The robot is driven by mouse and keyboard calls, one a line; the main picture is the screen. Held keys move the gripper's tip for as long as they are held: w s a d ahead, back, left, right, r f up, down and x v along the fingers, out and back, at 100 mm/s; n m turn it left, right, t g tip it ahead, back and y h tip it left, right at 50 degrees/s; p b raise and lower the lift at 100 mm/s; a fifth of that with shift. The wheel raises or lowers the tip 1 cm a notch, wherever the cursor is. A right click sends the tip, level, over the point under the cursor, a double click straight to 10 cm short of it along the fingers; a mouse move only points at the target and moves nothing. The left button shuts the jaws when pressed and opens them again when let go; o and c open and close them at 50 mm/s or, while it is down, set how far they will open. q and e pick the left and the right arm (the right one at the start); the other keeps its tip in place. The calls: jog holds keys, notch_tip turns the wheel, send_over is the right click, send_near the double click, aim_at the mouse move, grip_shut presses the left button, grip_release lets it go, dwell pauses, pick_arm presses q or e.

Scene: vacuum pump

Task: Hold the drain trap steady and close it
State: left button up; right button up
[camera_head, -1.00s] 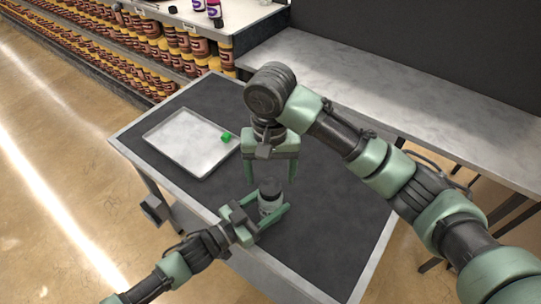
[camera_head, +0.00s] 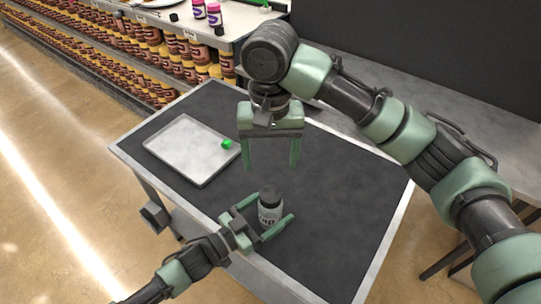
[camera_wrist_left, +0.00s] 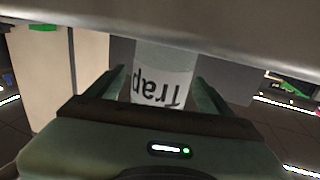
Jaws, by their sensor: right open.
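The drain trap (camera_head: 270,212) is a pale grey jar labelled "Trap" with a dark top. It stands upright on the dark table mat. My left gripper (camera_head: 276,205) has one finger on each side of it, low down. In the left wrist view the trap (camera_wrist_left: 163,85) nearly fills the space between the fingers; firm contact on both sides cannot be made out. My right gripper (camera_head: 271,167) is open and empty, pointing down above the trap and clear of its top. Whether the dark top is fully seated cannot be told.
The dark mat (camera_head: 345,190) is bare to the right. Shelves of jars (camera_head: 150,50) stand behind on the left. A grey counter (camera_head: 470,140) runs behind my right arm.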

aim_at(261, 216)
pick_arm(q)
jog(key=shift+s+a+f, duration=0.15)
jog(key=shift+s+a, duration=0.15)
jog(key=shift+a, duration=0.1)
jog(key=b+v, duration=0.1)
jog(key=v, duration=0.5)
jog(key=shift+s+a, duration=0.25)
